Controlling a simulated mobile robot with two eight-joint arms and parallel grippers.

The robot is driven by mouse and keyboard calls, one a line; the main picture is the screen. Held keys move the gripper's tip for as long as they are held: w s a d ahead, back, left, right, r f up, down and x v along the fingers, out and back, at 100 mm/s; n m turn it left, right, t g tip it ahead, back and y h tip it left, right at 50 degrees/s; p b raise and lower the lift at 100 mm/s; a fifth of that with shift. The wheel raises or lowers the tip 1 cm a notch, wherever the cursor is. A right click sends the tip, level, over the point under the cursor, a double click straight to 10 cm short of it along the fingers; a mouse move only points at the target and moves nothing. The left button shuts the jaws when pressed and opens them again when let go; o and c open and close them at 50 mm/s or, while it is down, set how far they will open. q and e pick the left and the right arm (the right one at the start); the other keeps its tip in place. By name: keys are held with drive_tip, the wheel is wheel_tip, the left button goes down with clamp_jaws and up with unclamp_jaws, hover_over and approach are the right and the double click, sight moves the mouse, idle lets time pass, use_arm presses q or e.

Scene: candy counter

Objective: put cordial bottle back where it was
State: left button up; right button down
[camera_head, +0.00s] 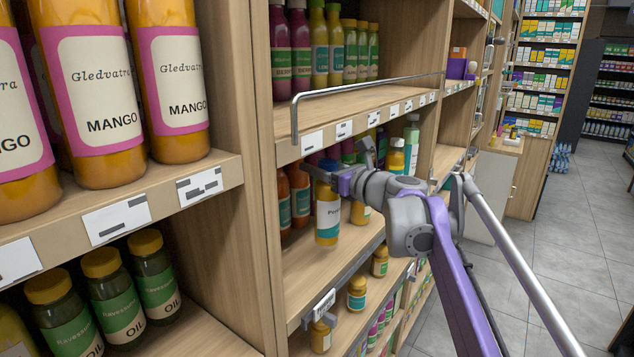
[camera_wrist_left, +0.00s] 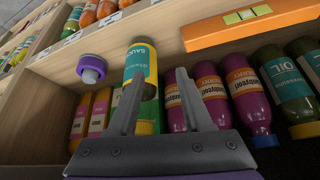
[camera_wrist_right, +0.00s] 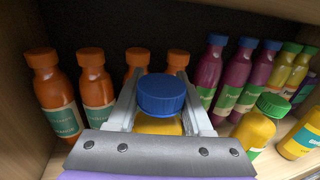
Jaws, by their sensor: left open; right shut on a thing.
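The cordial bottle (camera_head: 327,215), yellow with a blue cap and a white and teal label, hangs upright in my right gripper (camera_head: 335,178) at the front of a wooden shelf in the head view. Its blue cap (camera_wrist_right: 161,95) shows between the fingers in the right wrist view, and its lower part is hidden there. My right gripper is shut on it near the top. My left gripper (camera_wrist_left: 160,80) is seen only in the left wrist view, open and empty, in front of a shelf of bottles.
Orange bottles (camera_wrist_right: 95,88) and purple bottles (camera_wrist_right: 208,70) stand behind the held bottle, with a green-capped yellow bottle (camera_wrist_right: 257,126) to the right. The shelf (camera_head: 320,272) has bare wood at its front. A metal rail (camera_head: 370,84) runs above. Mango bottles (camera_head: 90,90) stand at left.

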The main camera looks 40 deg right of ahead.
sight(319, 182)
drive_tip(key=shift+w+a+f, duration=0.1)
drive_tip(key=shift+w+f, duration=0.05)
drive_tip(key=shift+f, duration=1.8)
drive_tip(key=shift+c, duration=1.5)
unclamp_jaws()
drive_tip(key=shift+s, duration=0.25)
drive_tip(key=s+b, duration=0.1)
drive_tip(key=s, duration=1)
drive_tip(key=shift+s+d+r, duration=0.2)
drive_tip(key=shift+s+d, duration=0.05)
drive_tip(key=shift+d, duration=0.1)
